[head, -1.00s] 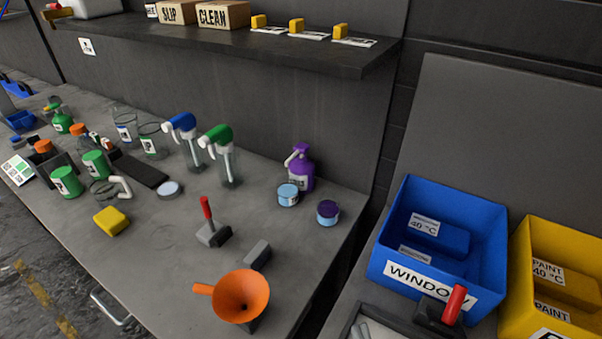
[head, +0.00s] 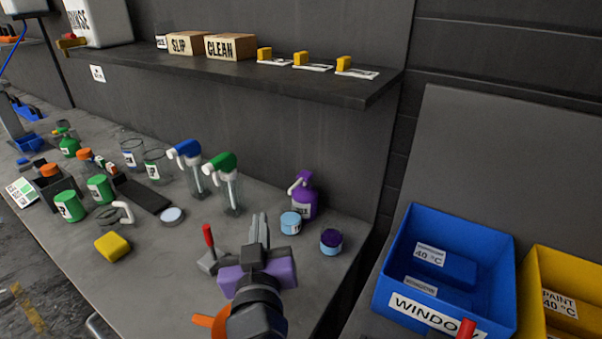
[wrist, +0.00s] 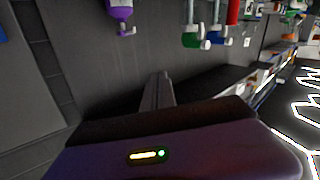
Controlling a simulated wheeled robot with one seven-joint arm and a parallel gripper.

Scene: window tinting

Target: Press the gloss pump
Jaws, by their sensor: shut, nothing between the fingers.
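A purple pump bottle (head: 306,203) with a white spout stands upright near the back right of the bench. A green-topped pump (head: 220,162) and a blue-topped pump (head: 185,149) stand in clear containers left of it. I cannot read which is the gloss pump. My gripper (head: 260,220) is shut and empty above the bench, in front of and left of the purple bottle, apart from it. In the wrist view the fingers (wrist: 158,90) show closed together, with the purple bottle (wrist: 121,10) at the top edge and the green-topped pump (wrist: 191,38) further right.
Light-blue (head: 290,223) and purple-lidded (head: 331,241) jars stand by the purple bottle. A red-handled tool (head: 209,244) and orange funnel (head: 205,320) are near my arm. A shelf (head: 240,75) overhangs the back. A blue bin (head: 398,262) stands right.

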